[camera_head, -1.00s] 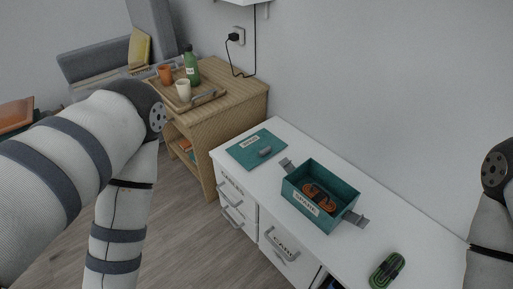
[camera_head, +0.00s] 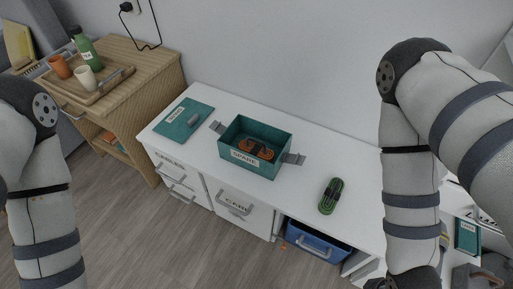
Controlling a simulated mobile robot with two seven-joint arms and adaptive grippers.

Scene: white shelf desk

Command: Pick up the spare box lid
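The spare box lid (camera_head: 184,119) is a flat teal panel with a grey handle and a small label. It lies on the white desk (camera_head: 335,150) at its left end, left of the box. The open teal box (camera_head: 254,147), labelled SPARE, stands on the desk with an orange coiled cable (camera_head: 255,149) inside and grey flaps at its sides. My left arm is at the left edge and my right arm is at the right; both are apart from the lid. My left gripper is out of the frame. A dark part at the lower end of my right arm is cut off at the bottom edge.
A green cable bundle (camera_head: 331,195) lies on the desk right of the box. A wooden cabinet (camera_head: 130,80) at the left holds a tray with a green bottle (camera_head: 85,48) and cups. Drawers and a blue bin (camera_head: 318,241) are below the desktop.

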